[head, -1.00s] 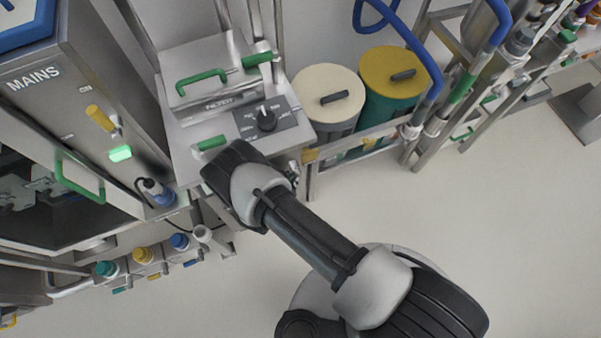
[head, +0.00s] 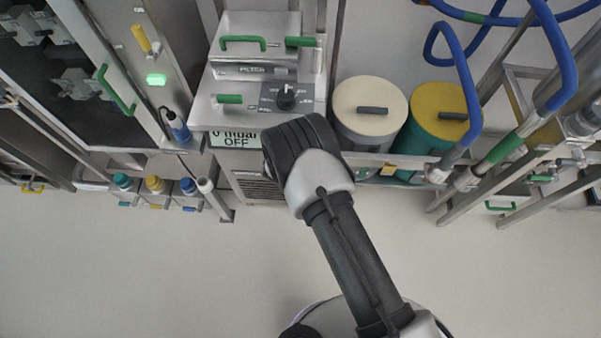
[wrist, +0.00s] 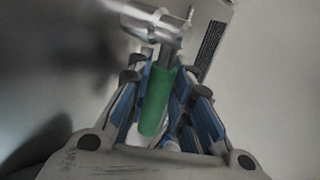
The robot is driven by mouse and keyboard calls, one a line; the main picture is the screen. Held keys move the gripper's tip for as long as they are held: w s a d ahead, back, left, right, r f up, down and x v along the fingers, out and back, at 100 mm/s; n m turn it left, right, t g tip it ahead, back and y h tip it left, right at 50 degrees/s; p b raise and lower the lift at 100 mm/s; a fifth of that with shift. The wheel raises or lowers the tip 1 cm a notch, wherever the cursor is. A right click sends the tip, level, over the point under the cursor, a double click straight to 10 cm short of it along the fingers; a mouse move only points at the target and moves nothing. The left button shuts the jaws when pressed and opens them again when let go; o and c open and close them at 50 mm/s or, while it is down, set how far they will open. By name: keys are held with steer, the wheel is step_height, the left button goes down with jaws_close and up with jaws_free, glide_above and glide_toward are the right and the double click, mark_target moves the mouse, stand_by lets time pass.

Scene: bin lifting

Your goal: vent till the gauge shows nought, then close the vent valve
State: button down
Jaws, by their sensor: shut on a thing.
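The lever joins a shiny metal valve body (wrist: 150,22) just beyond the fingertips. In the head view my arm hides the gripper and this valve. The valve's open or closed setting cannot be told from the lever.
A black dial (head: 286,97) and green handles are on the filter unit. A cream-lidded drum (head: 370,100) and a yellow-lidded drum (head: 438,108) stand to its right. Blue hoses and pipes fill the far right. A steel cabinet (head: 165,70) stands left. The front floor is clear.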

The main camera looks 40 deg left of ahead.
stand_by(0.6)
steer(key=c, duration=1.7)
jaws_free()
steer(key=shift+r, duration=0.1)
steer(key=v, duration=1.2)
steer(key=shift+w+d, duration=0.1)
